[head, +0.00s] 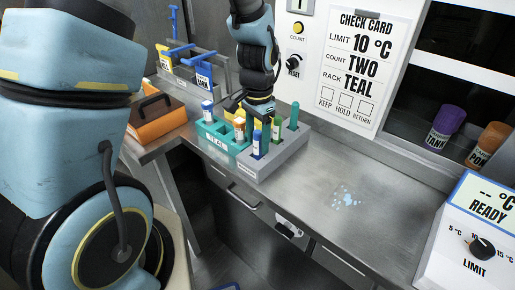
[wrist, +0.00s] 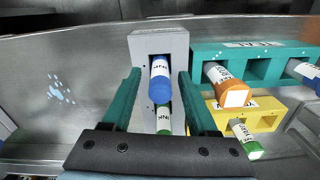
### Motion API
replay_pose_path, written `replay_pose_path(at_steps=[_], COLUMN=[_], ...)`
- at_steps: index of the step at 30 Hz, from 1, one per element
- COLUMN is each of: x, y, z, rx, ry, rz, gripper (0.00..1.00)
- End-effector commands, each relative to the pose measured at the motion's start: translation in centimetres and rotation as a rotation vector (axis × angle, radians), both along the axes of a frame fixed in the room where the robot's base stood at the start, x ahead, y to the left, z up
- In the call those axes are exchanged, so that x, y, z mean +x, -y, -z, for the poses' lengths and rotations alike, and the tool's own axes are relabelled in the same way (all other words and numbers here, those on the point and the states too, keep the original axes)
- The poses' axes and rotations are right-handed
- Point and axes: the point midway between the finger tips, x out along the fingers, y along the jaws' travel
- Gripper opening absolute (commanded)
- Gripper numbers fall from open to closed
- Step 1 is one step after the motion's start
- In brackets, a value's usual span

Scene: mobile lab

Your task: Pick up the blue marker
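The blue marker (head: 256,144) stands in the front slot of a grey rack (head: 272,160). In the wrist view, the blue marker (wrist: 160,80) shows its blue end and white label, in front of a green marker (wrist: 163,118) in the same rack. My gripper (head: 257,116) is above the grey rack in the head view. In the wrist view, its two teal fingers (wrist: 158,75) are spread apart and appear on either side of the blue marker, with nothing held. I cannot tell whether the fingertips reach down to the marker's height.
A teal rack (wrist: 207,52) beside the grey one holds an orange marker (wrist: 232,90) and another blue-capped marker (head: 207,109). A yellow rack (wrist: 268,112) holds a green marker (wrist: 246,139).

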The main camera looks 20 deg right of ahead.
Motion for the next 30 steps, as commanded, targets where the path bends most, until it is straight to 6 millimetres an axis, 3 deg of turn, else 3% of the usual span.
replay_pose_path(at_steps=[2, 15, 30], x=[0.0, 0.01, 0.04], y=[0.0, 0.0, 0.02], z=[-0.01, -0.04, -0.25], rx=[0.0, 0.0, -0.001], ry=[0.0, 0.0, 0.0], rz=[0.0, 0.0, 0.0], gripper=[0.49, 0.0, 0.0])
